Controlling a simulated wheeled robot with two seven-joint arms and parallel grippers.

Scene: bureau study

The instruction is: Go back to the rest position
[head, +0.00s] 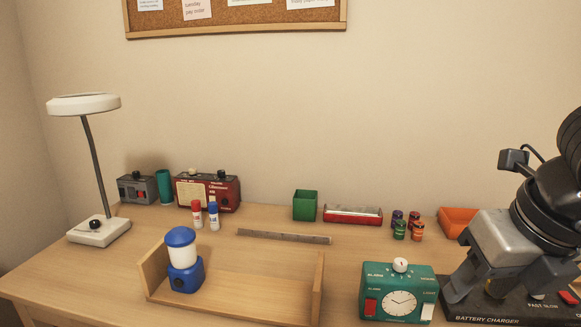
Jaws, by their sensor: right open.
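My right gripper (497,286) is at the right side of the head view, pointing down over the desk. Its grey fingers are apart, with nothing seen held between them. It is over or just in front of the black battery charger (487,319), and hides much of it. I cannot tell whether the fingers touch the charger. A green alarm clock (398,299) stands just left of the gripper. My left gripper is not in view.
A wooden tray (240,300) holds a blue-and-white lantern (183,262). Behind stand a lamp (98,232), a red radio (208,191), glue sticks (204,215), a ruler (283,236), a green box (305,205), several small batteries (400,229) and an orange bin (455,221). Desk between tray and clock is clear.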

